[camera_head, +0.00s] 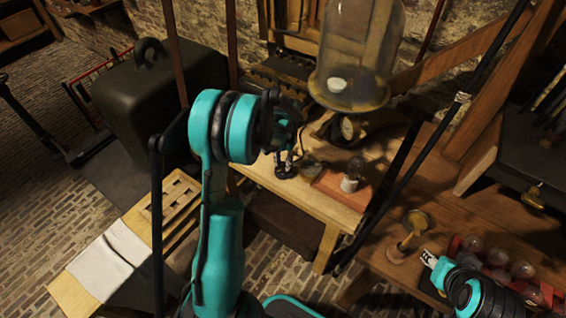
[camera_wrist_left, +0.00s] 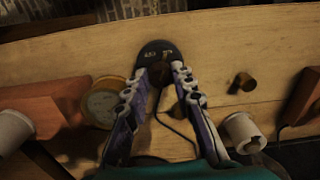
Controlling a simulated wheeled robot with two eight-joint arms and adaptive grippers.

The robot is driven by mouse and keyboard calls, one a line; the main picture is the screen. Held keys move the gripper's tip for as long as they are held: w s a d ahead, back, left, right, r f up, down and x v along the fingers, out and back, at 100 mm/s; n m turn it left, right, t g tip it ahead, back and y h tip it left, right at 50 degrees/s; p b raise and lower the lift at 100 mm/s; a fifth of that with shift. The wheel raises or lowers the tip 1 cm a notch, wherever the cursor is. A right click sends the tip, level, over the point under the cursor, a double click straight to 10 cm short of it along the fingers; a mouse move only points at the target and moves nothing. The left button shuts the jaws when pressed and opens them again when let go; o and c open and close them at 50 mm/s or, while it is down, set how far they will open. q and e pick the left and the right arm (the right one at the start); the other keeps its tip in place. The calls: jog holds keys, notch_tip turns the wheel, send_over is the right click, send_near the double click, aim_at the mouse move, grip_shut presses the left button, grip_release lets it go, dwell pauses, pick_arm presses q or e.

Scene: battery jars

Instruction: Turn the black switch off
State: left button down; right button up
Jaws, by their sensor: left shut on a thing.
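The black switch (camera_wrist_left: 155,48) is a round black disc with pale markings, seen near the top middle of the left wrist view. A dark knob stands up from it. My left gripper (camera_wrist_left: 161,72) reaches over the disc with its two fingers on either side of the knob, shut on it. The fingers hide part of the knob and the disc's near edge. In the head view my left gripper (camera_head: 286,163) points down at the small wooden table, its wrist covering much of it. My right gripper (camera_head: 430,258) shows at the lower right; its fingers are too small to judge.
A glass bell jar (camera_head: 357,50) stands behind the switch. On the small table (camera_head: 330,208) are a reddish block (camera_head: 337,188) with a pale socket and a round brass-rimmed dial (camera_wrist_left: 103,106). A red rack (camera_head: 546,290) with several bulbs lies beside my right gripper.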

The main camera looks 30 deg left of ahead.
pick_arm(q)
jog(key=n, duration=0.3)
jog(key=shift+n+b, duration=0.3)
jog(key=shift+n, duration=0.1)
jog(key=n, duration=0.3)
jog(key=shift+n, duration=0.3)
jog(key=n+b, duration=0.1)
jog(key=n, duration=0.2)
jog(key=shift+n, duration=2.1)
jog(key=c, duration=1.3)
grip_release()
jog(key=shift+o, duration=0.2)
